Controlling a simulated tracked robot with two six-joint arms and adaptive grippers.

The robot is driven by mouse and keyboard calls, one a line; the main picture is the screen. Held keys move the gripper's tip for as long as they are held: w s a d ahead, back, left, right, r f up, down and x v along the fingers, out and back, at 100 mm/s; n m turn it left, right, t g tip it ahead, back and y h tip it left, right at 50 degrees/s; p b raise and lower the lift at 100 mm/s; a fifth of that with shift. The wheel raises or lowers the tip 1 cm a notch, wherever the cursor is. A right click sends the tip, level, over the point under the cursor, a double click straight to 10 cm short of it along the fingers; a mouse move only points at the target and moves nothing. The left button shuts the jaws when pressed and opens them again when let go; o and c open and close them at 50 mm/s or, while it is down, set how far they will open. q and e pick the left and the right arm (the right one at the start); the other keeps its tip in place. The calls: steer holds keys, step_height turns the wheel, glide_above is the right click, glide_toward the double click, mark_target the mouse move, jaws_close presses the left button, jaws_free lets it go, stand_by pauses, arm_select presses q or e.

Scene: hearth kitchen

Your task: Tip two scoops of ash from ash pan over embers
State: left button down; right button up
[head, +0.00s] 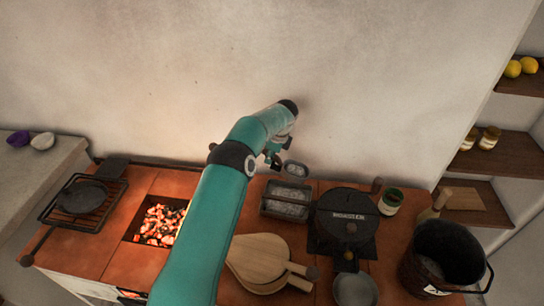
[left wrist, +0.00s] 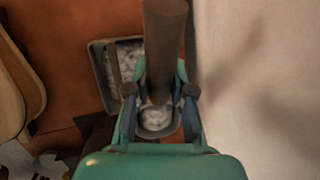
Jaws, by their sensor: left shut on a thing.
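My left gripper (head: 272,160) is shut on the brown handle of a small scoop (head: 295,169). The scoop is held above the far edge of the ash pan, near the wall. In the left wrist view the gripper (left wrist: 157,98) has its fingers on either side of the handle (left wrist: 164,45), and pale grey ash lies in the scoop bowl (left wrist: 157,118). The ash pan (head: 263,207) is a dark rectangular tray holding grey ash, also seen in the left wrist view (left wrist: 94,65). The embers (head: 160,224) glow red and white in a square opening, partly hidden by my arm. My right gripper is out of view.
Wooden paddle boards (head: 256,256) lie in front of the ash pan. A dark roaster (head: 346,214) stands to its right, with a jar (head: 391,201) and a black bucket (head: 442,256) beyond. A pan on a rack (head: 84,196) stands left. The wall is close behind.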

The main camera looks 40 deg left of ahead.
arm_select(q)
steer(key=shift+r+h+p, duration=0.6)
steer(key=shift+r+p, duration=0.4)
steer(key=shift+r, duration=0.65)
steer(key=shift+r+t, duration=0.25)
steer(key=shift+t, duration=0.05)
steer(key=shift+t+h, duration=0.4)
steer(key=shift+h, duration=0.5)
steer(key=shift+r, duration=2.2)
steer(key=shift+d, duration=0.2)
